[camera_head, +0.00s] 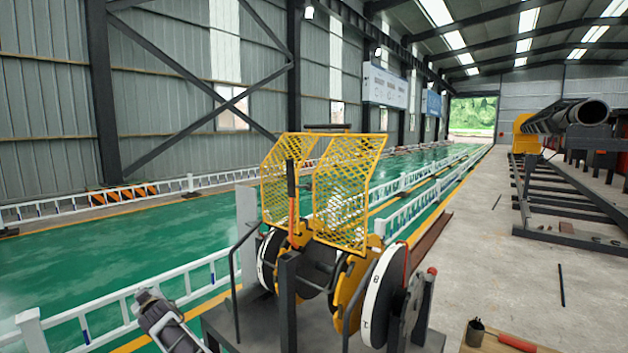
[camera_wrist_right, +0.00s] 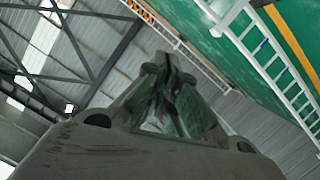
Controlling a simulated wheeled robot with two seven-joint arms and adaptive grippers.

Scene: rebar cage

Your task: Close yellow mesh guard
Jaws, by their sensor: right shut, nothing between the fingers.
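The yellow mesh guard (camera_head: 347,193) stands raised over the reel machine in the head view, its mesh panels upright with a gap between them. A red-and-black lever (camera_head: 291,195) rises in front of it. My right gripper (camera_head: 146,296) is at the lower left, well apart from the guard and pointing up and left. Its closed fingers show in the right wrist view (camera_wrist_right: 168,65) with nothing between them. The guard is not in that wrist view. My left gripper is not in view.
The machine's black-and-white wheels (camera_head: 383,296) and dark frame (camera_head: 262,318) stand below the guard. A white railing (camera_head: 120,305) runs along the green floor at left. A dark cup (camera_head: 475,333) and a red cylinder (camera_head: 517,343) lie at lower right.

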